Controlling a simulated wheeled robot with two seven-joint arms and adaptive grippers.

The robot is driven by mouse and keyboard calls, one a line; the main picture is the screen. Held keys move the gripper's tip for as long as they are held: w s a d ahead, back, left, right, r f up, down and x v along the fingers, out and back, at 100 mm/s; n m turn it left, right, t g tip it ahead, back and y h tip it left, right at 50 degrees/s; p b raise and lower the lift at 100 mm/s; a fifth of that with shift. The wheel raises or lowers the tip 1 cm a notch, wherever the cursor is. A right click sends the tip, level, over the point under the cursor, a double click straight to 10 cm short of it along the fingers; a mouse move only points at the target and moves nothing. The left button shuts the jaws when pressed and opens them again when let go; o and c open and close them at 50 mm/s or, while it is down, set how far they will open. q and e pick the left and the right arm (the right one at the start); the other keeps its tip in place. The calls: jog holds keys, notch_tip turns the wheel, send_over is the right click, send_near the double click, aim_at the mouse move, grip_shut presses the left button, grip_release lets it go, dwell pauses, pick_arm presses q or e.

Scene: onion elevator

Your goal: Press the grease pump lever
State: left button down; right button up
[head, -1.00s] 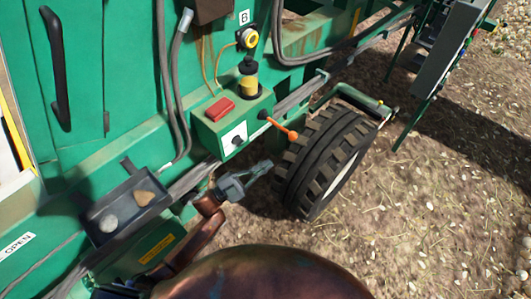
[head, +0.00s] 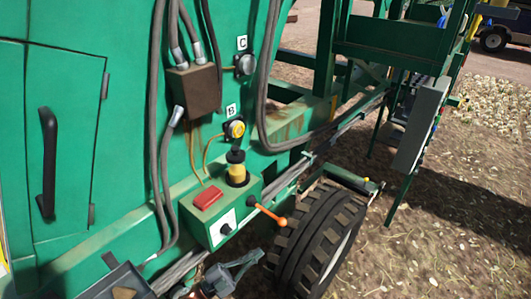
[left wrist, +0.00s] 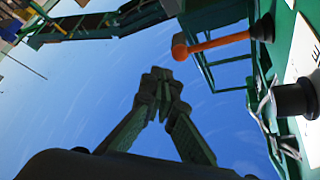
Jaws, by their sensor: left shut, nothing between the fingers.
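The lever with an orange handle (head: 268,214) sticks out to the right from the green control box on the machine's side. Its black boot is at the box end and its rounded tip is near the tire. In the left wrist view the orange lever (left wrist: 210,43) is at upper right, apart from the fingers. My left gripper (head: 257,258) is at the bottom of the head view, below and slightly left of the lever tip. In the left wrist view its fingers (left wrist: 163,77) are together and empty. My right gripper is not in view.
The green box (head: 207,228) carries a red block (head: 207,198), a yellow-and-black cylinder (head: 237,173) and a black knob. A large tire (head: 318,238) stands close right of the lever. A dark tray (head: 118,283) is at lower left. Open ground lies right.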

pick_arm(q)
notch_tip(320, 180, up, 8)
jog(key=n+t+y+p, duration=0.1)
jog(key=n+t+y, duration=0.6)
jog(key=n, duration=1)
jog(key=shift+s+d+f+n+t, duration=0.25)
jog(key=shift+s+d+n+t, duration=0.15)
jog(key=shift+t, duration=0.7)
notch_tip(320, 180, up, 5)
jog(key=p, duration=0.2)
send_over(273, 216)
jog(key=s, duration=0.4)
jog(key=shift+d+f, duration=0.2)
jog(key=shift+f, duration=0.45)
jog(key=shift+d+f, duration=0.25)
jog(key=shift+f, duration=0.45)
jog(key=shift+d+f, duration=0.2)
jog(key=shift+f, duration=0.45)
jog(key=shift+f, duration=0.1)
